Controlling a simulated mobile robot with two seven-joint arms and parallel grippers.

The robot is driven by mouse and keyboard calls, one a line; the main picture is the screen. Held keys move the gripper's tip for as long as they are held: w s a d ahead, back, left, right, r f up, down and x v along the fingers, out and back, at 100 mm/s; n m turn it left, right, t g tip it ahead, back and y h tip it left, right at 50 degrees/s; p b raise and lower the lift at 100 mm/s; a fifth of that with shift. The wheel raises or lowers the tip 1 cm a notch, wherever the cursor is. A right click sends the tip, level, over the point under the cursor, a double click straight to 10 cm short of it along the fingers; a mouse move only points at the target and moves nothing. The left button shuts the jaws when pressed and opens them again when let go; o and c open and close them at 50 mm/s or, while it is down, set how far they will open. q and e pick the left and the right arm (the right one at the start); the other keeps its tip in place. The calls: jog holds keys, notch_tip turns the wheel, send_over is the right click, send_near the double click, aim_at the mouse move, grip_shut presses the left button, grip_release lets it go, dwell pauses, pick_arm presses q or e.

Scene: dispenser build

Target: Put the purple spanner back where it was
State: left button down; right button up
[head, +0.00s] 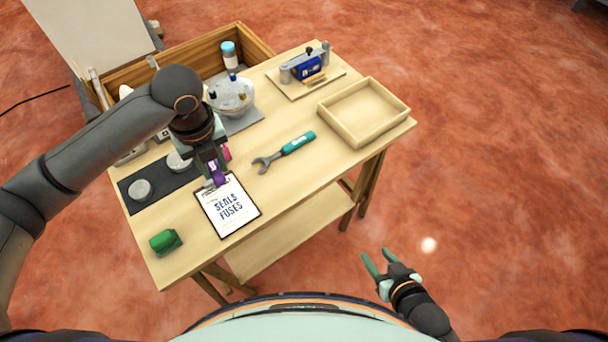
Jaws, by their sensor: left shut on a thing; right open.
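The purple spanner (217,176) shows only as a short purple piece at the jaws of my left gripper (214,170). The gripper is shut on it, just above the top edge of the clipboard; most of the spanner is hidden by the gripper. I cannot tell whether it touches the table. A teal-handled spanner (298,143) lies on the table (290,190) to the right of the gripper. My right gripper (376,262) is open and empty, off the table's front right side, over the floor.
A clipboard (228,212) reading "SEALS FUSES" and a green object (165,242) lie in front. A dark mat (160,191) with pale discs is left. An empty wooden tray (338,126), a blue device (306,68) and a rounded vessel (232,97) stand further back. The right front tabletop is clear.

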pick_arm(q)
jog(key=m, duration=0.2)
jog(key=w+m+b, duration=0.1)
jog(key=m, duration=0.3)
jog(key=shift+w+r+m, duration=0.1)
jog(key=shift+w+m, duration=0.25)
jog(key=shift+m, duration=0.05)
jog(key=m+b, duration=0.1)
jog(key=m, duration=0.4)
send_over(291, 192)
jog(key=shift+h, duration=0.4)
jog(key=f, duration=0.8)
jog(key=shift+a+f+b, duration=0.35)
jog(key=shift+a+b, duration=0.05)
jog(key=shift+d+f, duration=0.2)
jog(key=shift+f, duration=0.05)
jog(key=shift+d+f, duration=0.1)
jog(key=shift+f, duration=1.55)
jog(key=shift+f, duration=0.15)
jog(key=c, duration=0.7)
grip_release()
jog(key=shift+o, duration=0.2)
